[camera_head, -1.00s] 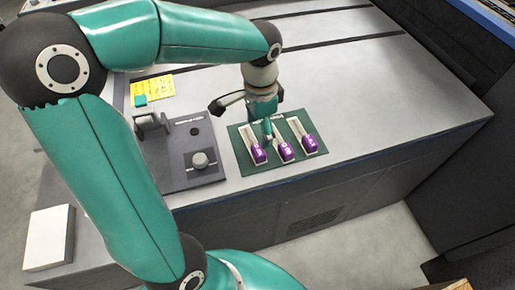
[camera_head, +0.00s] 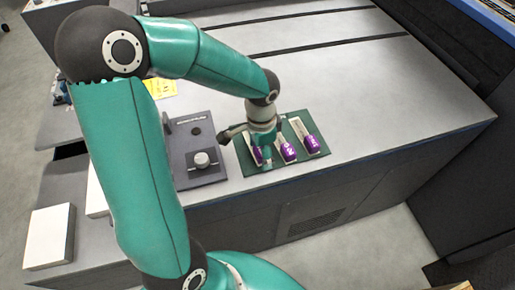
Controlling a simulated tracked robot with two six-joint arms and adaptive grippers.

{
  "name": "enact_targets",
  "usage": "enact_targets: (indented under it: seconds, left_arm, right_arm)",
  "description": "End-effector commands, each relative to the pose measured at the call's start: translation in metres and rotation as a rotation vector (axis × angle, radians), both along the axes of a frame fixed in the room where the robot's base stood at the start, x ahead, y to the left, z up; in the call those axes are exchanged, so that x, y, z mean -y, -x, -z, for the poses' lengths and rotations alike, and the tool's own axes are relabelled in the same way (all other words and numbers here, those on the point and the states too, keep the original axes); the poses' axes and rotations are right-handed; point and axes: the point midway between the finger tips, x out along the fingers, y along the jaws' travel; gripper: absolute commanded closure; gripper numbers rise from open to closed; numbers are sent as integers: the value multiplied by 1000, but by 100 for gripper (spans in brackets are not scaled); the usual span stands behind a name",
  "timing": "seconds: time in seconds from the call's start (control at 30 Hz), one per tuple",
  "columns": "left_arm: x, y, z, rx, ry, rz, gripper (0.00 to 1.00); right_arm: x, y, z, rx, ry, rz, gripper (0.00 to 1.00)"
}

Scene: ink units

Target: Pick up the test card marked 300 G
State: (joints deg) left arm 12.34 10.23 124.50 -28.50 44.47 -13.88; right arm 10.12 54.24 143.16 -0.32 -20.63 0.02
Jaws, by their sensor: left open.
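Three pale card-like pieces with purple blocks lie side by side on a green mat (camera_head: 310,165). The right purple block (camera_head: 312,143) and middle purple block (camera_head: 288,151) show clearly. The left purple block (camera_head: 257,155) is partly hidden by my left gripper (camera_head: 263,148). Their markings are too small to read, so I cannot tell which thing is marked 300 G. My left gripper is open, pointing down over the left part of the mat. I cannot tell whether it touches anything. My right gripper is not in view.
A dark panel with a round knob (camera_head: 201,160) stands left of the mat. A yellow sheet (camera_head: 162,88) lies behind it, partly behind my arm. The grey worktop (camera_head: 390,95) is clear to the right and back. A white box (camera_head: 49,237) sits at lower left.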

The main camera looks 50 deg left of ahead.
Motion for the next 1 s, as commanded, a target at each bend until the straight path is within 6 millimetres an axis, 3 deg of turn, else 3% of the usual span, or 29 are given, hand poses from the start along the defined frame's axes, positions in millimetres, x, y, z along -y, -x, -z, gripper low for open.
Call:
enact_targets:
  seconds: [0.07,0.47,0.77,1.0]
  left_arm:
    - [0,0,0,0,0,0,24]
    - [0,0,-1,0,0,0,88]
    - [0,0,-2,1,0,0,88]
    - [0,-1,-19,3,-1,0,88]
  right_arm:
    - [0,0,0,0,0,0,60]
    - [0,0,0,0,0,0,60]
    - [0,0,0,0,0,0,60]
    - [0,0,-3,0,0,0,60]
